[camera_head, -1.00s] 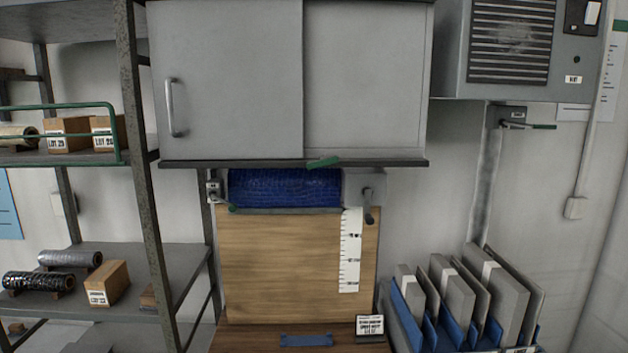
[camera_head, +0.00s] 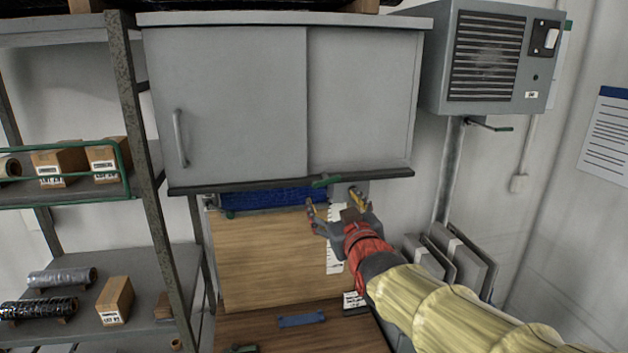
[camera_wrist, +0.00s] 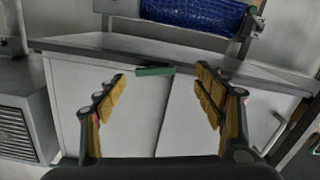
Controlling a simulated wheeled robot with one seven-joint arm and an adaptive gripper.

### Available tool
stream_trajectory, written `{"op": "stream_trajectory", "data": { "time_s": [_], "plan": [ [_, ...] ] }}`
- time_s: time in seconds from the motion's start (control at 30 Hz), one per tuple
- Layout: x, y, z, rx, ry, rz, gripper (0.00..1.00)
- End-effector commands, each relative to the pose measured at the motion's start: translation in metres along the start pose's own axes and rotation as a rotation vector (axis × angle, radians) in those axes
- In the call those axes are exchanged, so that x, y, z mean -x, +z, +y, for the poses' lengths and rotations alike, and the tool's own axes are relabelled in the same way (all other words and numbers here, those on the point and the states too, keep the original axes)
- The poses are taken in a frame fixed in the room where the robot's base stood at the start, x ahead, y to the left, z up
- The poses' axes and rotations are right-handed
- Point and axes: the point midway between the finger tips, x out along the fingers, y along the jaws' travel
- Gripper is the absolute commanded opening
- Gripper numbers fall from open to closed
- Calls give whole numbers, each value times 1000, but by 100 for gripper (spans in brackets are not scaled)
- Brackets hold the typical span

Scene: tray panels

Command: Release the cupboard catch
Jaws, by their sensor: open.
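The grey cupboard (camera_head: 225,100) has two sliding doors, and a green catch (camera_head: 326,181) sits on its dark bottom rail, near where the doors meet. My gripper (camera_head: 332,199) is open and empty just below the catch in the head view, its fingers pointing up toward the rail. In the wrist view the scene appears upside down. There the green catch (camera_wrist: 155,71) shows between the two open yellow-padded fingers (camera_wrist: 160,82), lying along the rail, with the cupboard doors (camera_wrist: 110,112) below it. I see no contact between fingers and catch.
A metal shelf rack (camera_head: 140,140) stands close on the left. A grey vented box (camera_head: 490,60) is on the wall at right. Upright panels (camera_head: 455,262) stand low at right.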

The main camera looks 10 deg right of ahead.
Motion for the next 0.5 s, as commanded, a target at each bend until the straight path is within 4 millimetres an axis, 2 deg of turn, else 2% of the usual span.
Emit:
{"op": "stream_trajectory", "data": {
  "time_s": [0.1, 0.23, 0.5],
  "plan": [
    [0, -13, 4, 18, 15, 51, 74],
    [-7, -16, 4, 30, 17, 58, 74],
    [-43, -18, 5, 29, 16, 56, 74]
  ]
}}
